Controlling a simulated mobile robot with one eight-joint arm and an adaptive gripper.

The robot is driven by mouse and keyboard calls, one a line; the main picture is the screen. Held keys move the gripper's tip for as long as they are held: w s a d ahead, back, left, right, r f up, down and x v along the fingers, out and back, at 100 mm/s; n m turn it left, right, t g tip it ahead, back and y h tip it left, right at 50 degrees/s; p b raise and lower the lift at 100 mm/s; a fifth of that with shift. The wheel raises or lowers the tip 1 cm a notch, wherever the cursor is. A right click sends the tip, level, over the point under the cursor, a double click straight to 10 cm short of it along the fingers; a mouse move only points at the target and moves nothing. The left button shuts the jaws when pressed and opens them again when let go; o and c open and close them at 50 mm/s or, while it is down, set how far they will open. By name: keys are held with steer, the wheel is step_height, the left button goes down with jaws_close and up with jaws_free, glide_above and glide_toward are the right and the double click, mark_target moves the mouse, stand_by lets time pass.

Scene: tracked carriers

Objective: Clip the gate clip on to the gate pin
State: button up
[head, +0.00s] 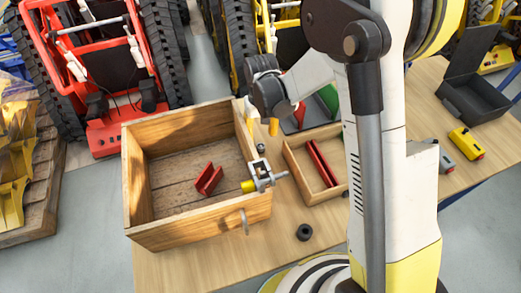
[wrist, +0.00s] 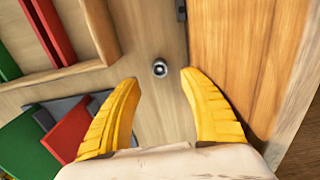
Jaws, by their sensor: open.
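My gripper (head: 262,126) is over the far right corner of the wooden crate in the head view. In the wrist view its two yellow fingers (wrist: 158,78) are apart with nothing between them, pointing at the tabletop. A small dark and silver round piece (wrist: 160,68) is on the table just beyond the fingertips; it also shows in the head view (head: 261,148). A metal fitting with a yellow end (head: 262,176) sits at the crate's right wall. I cannot tell for sure which piece is the gate clip or the gate pin.
The wooden crate (head: 190,228) holds a red bracket (head: 208,180). A shallow wooden tray (head: 318,197) with red strips is to the right. A black ring (head: 304,232) lies on the table in front. A black open box (head: 475,100) and a yellow tool (head: 466,143) are farther right.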

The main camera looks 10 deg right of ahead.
mark_target(261, 146)
step_height(261, 146, down, 7)
steer(key=b, duration=0.2)
steer(key=shift+r+b, duration=0.15)
steer(key=shift+b, duration=0.15)
steer(key=shift+r, duration=0.1)
steer(key=c, duration=1)
steer(key=shift+o, duration=0.3)
